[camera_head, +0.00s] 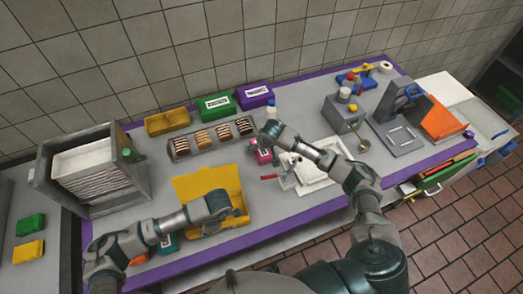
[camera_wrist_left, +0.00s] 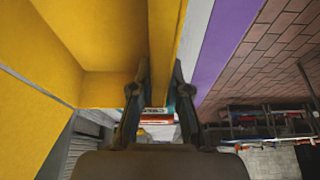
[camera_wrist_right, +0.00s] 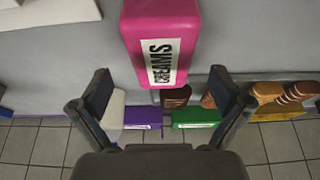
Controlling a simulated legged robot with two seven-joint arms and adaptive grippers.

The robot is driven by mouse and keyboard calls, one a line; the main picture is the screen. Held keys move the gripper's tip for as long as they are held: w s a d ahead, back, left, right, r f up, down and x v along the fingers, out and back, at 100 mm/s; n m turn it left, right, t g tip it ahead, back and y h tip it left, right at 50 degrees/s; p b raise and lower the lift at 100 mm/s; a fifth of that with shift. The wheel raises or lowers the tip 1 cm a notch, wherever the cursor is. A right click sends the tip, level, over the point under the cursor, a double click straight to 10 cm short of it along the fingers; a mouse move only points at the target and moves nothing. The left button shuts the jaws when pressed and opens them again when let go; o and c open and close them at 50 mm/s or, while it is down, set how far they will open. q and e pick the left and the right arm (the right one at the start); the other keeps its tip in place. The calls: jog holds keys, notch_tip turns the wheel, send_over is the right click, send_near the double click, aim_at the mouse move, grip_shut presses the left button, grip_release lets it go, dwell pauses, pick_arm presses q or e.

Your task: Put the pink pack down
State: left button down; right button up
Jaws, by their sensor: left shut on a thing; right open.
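The pink pack (camera_head: 263,156) stands on the grey table top, left of the white tray. In the right wrist view the pink pack (camera_wrist_right: 160,45) shows a white "CREAMS" label, beyond the fingertips. My right gripper (camera_wrist_right: 161,82) is open, with nothing between its fingers. In the head view it is close by the pack and partly hidden by its wrist. My left gripper (camera_wrist_left: 160,68) is shut on the wall of the yellow box (camera_wrist_left: 158,40), one finger on each side. In the head view the yellow box (camera_head: 190,185) has its lid raised, and the left arm covers part of it.
A rack of brown and tan cookies (camera_head: 182,147) stands behind the yellow box. Green (camera_head: 216,106) and purple (camera_head: 254,96) boxes stand at the back. The white tray (camera_head: 318,172) with a red-handled tool is right of the pack. A grey dispenser (camera_head: 343,115) stands further right.

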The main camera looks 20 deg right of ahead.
jog(key=x, duration=0.3)
jog(key=shift+f, duration=0.35)
jog(key=shift+s, duration=0.1)
jog(key=c, duration=1.4)
notch_tip(320, 180, up, 10)
jog(key=shift+r, duration=0.1)
